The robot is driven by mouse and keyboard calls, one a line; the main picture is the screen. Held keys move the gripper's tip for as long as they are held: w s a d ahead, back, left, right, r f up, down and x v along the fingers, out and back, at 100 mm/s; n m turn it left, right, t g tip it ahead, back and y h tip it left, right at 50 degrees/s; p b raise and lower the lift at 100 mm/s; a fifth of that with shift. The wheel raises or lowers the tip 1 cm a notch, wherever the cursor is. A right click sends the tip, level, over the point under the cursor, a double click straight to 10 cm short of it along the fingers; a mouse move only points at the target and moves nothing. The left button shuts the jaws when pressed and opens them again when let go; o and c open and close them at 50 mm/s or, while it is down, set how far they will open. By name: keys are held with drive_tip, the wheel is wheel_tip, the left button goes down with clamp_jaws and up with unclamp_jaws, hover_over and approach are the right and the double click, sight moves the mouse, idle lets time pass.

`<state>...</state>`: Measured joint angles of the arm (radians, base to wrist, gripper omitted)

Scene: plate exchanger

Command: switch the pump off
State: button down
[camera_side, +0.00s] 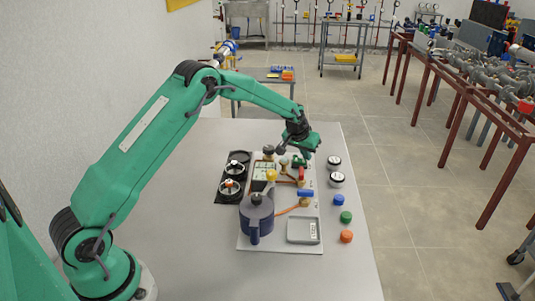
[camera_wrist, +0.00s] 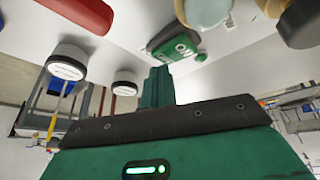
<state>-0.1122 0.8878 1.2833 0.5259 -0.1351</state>
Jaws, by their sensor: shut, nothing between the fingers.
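My gripper (camera_side: 308,151) is over the far right part of the white board (camera_side: 258,244). In the wrist view its green fingers (camera_wrist: 157,76) are shut with nothing between them.
A red handle (camera_side: 301,173) stands close to my gripper. Two white-topped round pieces (camera_side: 334,160) (camera_side: 336,178) stand to its right. A blue-grey pot (camera_side: 257,213), a grey tray (camera_side: 303,230) and blue, green and orange caps (camera_side: 346,217) are nearer. The table's front left is clear.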

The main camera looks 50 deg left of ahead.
sight(305, 162)
wheel_tip(305, 162, up, 7)
idle(1.1)
drive_tip(key=s+d+r+m, duration=0.1)
drive_tip(key=s+d+r, duration=0.1)
drive_tip(key=s+r, duration=0.7)
drive_tip(key=s+d+r, duration=0.3)
drive_tip(key=s+r, duration=0.5)
drive_tip(key=s, duration=0.3)
drive_tip(key=s+d+f+m, duration=0.1)
drive_tip(key=s, duration=1.1)
drive_tip(key=s+d+f, duration=0.1)
drive_tip(key=s, duration=1)
drive_tip(key=shift+s+d+f+m+t+h, duration=0.15)
drive_tip(key=shift+s+d+m+t+h, duration=0.15)
drive_tip(key=shift+s+m, duration=0.1)
